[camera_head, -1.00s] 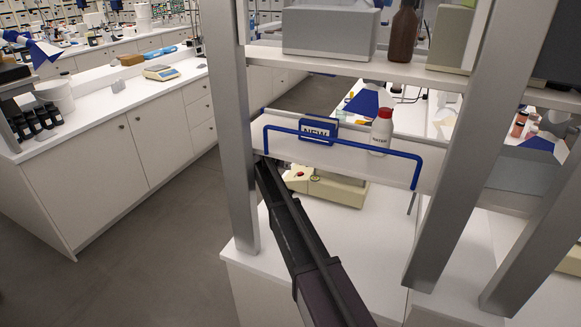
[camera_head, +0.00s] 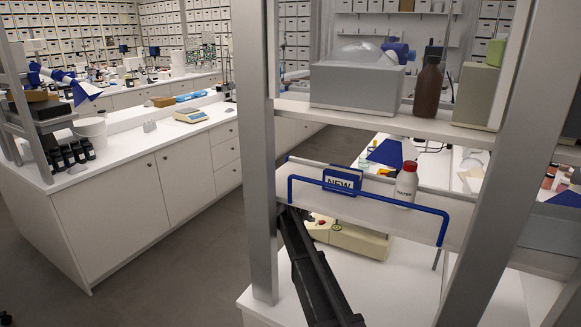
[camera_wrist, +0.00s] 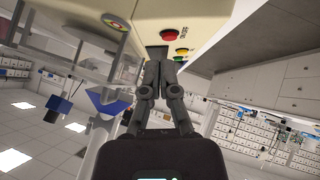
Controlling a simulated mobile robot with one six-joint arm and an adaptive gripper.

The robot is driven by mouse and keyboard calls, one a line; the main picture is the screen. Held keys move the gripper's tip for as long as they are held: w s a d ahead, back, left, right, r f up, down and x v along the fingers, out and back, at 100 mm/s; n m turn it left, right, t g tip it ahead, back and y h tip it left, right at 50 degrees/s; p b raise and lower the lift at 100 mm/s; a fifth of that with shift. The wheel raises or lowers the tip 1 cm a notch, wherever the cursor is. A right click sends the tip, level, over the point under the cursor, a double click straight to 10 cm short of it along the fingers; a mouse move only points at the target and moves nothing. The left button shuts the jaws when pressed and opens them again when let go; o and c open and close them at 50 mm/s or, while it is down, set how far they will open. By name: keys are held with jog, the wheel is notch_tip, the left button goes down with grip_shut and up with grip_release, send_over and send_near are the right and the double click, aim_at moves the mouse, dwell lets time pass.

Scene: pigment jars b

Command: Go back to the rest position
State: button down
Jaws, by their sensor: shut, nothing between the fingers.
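My gripper (camera_wrist: 160,58) shows in the wrist view with its two fingers together and nothing between them. Its fingertips are just in front of a cream-coloured device (camera_wrist: 205,18). In the head view my dark arm reaches up to the blue-railed shelf, and the gripper itself is not visible there. The cream device (camera_head: 357,241) stands on the white bench behind the shelf, partly hidden by it.
Grey shelf posts (camera_head: 258,160) flank my arm. The shelf holds a blue NEW sign (camera_head: 342,181) and a white red-capped bottle (camera_head: 406,184). A brown bottle (camera_head: 428,87) and a grey box (camera_head: 356,86) stand above. Open floor (camera_head: 180,250) lies to the left.

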jog(key=s+d+f+n+g+y, duration=0.1)
jog(key=s+d, duration=0.1)
jog(key=s, duration=0.8)
jog(key=s+d+f+n+g+y, duration=0.1)
jog(key=s+d+f+g+y, duration=0.1)
jog(key=s, duration=0.9)
jog(key=s+d+f+g+y, duration=0.2)
jog(key=s+d, duration=0.1)
jog(key=s, duration=0.7)
jog(key=shift+s+d+f+n, duration=0.1)
jog(key=shift+s+f+n, duration=0.2)
jog(key=shift+n, duration=0.1)
jog(key=s, duration=0.2)
jog(key=s+n+y, duration=0.1)
jog(key=s, duration=0.2)
jog(key=s+g+y, duration=0.1)
jog(key=s, duration=0.2)
jog(key=shift+s+a+f, duration=0.1)
jog(key=shift+s+a, duration=0.05)
jog(key=shift+a, duration=0.2)
